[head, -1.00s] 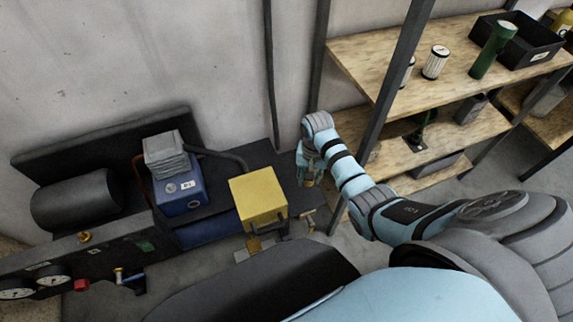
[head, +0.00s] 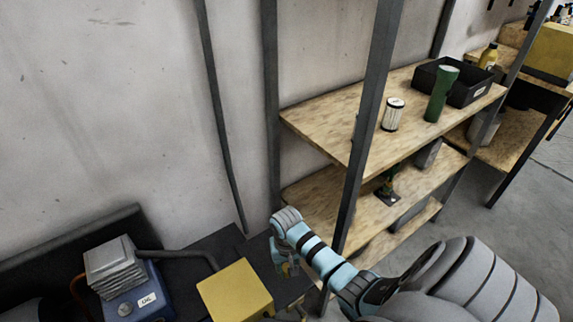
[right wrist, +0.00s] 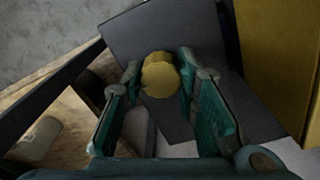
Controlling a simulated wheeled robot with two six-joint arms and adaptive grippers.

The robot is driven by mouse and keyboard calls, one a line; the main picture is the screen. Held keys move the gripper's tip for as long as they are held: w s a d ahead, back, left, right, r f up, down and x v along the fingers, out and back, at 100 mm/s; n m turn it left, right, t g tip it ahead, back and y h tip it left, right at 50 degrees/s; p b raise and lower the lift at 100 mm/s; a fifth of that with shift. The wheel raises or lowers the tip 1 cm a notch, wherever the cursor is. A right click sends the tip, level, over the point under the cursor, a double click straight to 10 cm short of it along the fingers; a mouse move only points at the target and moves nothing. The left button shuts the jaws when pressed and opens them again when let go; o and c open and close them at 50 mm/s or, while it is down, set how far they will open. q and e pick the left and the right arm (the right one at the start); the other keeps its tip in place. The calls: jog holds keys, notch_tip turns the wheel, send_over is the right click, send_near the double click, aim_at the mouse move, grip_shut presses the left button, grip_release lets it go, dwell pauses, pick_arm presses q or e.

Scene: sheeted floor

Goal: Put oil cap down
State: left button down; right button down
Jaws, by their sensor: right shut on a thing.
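The oil cap, a round yellow piece, is held between the fingertips of my right gripper (right wrist: 160,72) in the right wrist view, with its yellow face (right wrist: 159,79) showing. In the head view my right gripper (head: 287,268) hangs low over the dark surface beside the yellow box, and only a small yellowish part of the cap shows there. The gripper is shut on the cap. In the right wrist view a dark flat panel lies behind the cap. I cannot tell whether the cap touches it. My left gripper is not in view.
The yellow box (head: 236,292) stands just left of my right gripper. A blue unit (head: 138,299) sits further left. The wooden shelf rack (head: 337,124) rises to the right, holding a white filter (head: 393,114), a green cylinder (head: 440,95) and a black bin (head: 478,91). A dark upright post stands close to my arm.

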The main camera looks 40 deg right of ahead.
aim_at(287, 280)
notch_tip(287, 280, down, 6)
jog(key=shift+r+b, duration=0.2)
jog(key=shift+b, duration=0.9)
jog(key=shift+r, duration=0.15)
jog(key=c, duration=1.2)
grip_release()
jog(key=shift+c, duration=0.2)
notch_tip(287, 280, up, 11)
jog(key=p, duration=0.5)
jog(key=shift+w+a+r, duration=0.1)
jog(key=shift+r, duration=0.45)
